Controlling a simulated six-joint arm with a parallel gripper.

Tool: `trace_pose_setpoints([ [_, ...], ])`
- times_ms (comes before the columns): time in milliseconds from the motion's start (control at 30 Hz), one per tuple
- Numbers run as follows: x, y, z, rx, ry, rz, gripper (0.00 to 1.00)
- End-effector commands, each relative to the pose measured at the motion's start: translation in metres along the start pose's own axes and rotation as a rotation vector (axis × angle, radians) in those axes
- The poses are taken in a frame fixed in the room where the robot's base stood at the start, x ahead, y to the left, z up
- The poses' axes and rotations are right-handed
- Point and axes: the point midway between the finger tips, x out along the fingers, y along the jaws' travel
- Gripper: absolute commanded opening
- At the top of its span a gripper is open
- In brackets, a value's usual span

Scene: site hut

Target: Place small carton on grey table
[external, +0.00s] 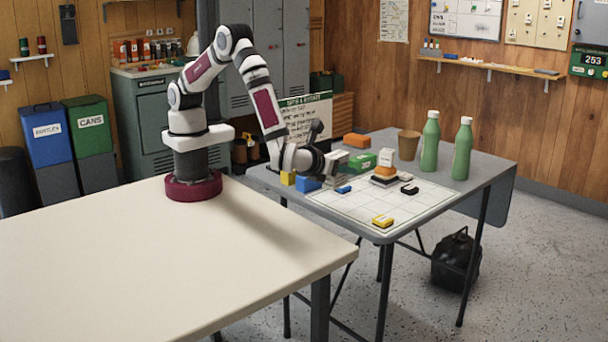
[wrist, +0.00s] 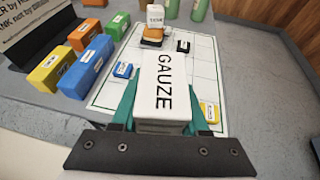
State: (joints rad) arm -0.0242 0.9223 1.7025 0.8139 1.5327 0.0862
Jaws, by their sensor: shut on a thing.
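My gripper (external: 326,168) is over the left part of the grey table (external: 490,168). In the wrist view its teal fingers (wrist: 163,122) are shut on both sides of a white carton marked GAUZE (wrist: 165,82). The carton also shows at the gripper's tip in the external view (external: 338,158). It appears over the white gridded mat (external: 345,208); whether it touches anything is unclear. A smaller white carton (wrist: 155,15) stands on top of an orange item and dark base, also in the external view (external: 386,156).
Blue (wrist: 86,66), yellow (wrist: 52,69), green (wrist: 118,26) and orange (wrist: 84,34) boxes stand left of the held carton in the wrist view. Two green bottles (external: 430,142) and a brown cup (external: 409,144) stand at the back. Small blocks lie on the mat, with bare squares between them.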

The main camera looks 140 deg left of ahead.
Motion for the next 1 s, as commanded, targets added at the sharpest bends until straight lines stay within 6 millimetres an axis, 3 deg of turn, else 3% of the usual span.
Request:
trace_pose_setpoints([
  [167,0.010,-0.029,0.020,0.053,-0.001,-0.127,0.00],
  [267,0.036,-0.030,0.018,0.061,-0.001,-0.135,0.00],
  [500,0.117,-0.029,0.006,0.058,0.000,-0.135,0.00],
  [600,0.135,-0.029,0.003,0.058,-0.002,-0.137,0.00],
  [833,0.154,-0.029,-0.031,0.061,-0.001,-0.139,0.00],
  [1000,0.155,-0.029,-0.035,0.058,-0.001,-0.139,0.00],
])
